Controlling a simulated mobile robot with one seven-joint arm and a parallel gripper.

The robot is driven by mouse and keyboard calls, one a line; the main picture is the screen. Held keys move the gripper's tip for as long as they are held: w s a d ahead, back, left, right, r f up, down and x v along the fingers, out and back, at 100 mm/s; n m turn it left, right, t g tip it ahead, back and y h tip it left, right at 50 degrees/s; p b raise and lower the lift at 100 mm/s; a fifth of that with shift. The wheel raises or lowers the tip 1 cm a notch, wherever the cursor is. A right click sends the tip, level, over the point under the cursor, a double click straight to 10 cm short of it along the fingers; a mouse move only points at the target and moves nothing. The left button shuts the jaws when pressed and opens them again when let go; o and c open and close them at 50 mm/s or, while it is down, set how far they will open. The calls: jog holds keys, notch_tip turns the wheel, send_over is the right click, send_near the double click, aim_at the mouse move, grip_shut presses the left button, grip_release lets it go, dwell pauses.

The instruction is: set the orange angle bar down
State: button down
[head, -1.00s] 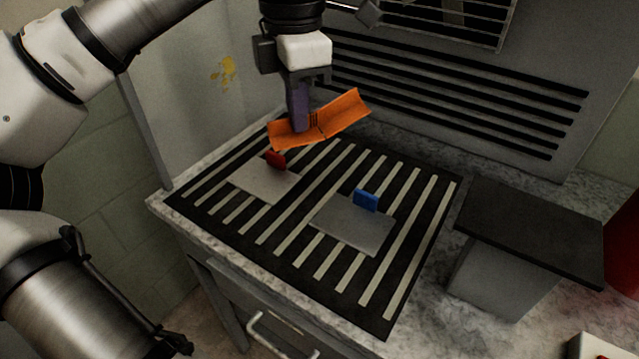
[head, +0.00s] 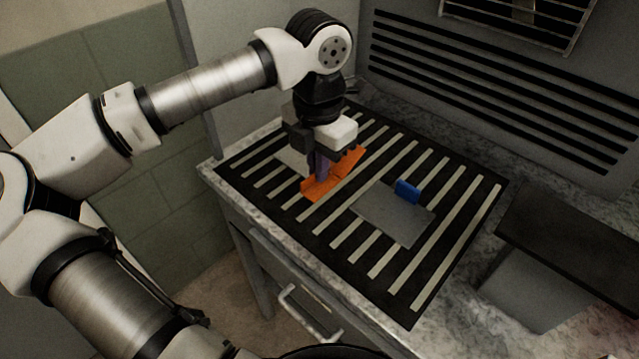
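The orange angle bar (head: 325,186) is a long folded strip. My gripper (head: 322,176) points down and is shut on it near its middle. The bar is low over the black-and-light striped mat (head: 343,262), between two grey plates; I cannot tell whether it touches the mat. The right grey plate (head: 392,220) is bare except for a blue block (head: 407,191) at its far edge. The left grey plate (head: 292,160) is partly hidden behind my gripper and the bar. The red block on that plate is hidden now.
A dark-topped grey stand (head: 575,238) is on the stone counter at the right. A slotted grey panel (head: 480,90) rises behind the mat. A drawer handle (head: 300,312) sticks out at the counter's front. The near part of the mat is clear.

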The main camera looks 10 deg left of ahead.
aim_at(319, 204)
jog(key=shift+f+p, duration=0.35)
jog(key=shift+f, duration=2.6)
jog(key=shift+f, duration=0.25)
jog(key=c, duration=1.7)
grip_release()
jog(key=shift+r, duration=0.1)
jog(key=shift+r, duration=0.3)
notch_tip(319, 204, up, 10)
jog(key=shift+r+b, duration=0.25)
jog(key=shift+b, duration=0.45)
jog(key=shift+r, duration=0.65)
jog(key=shift+d, duration=0.15)
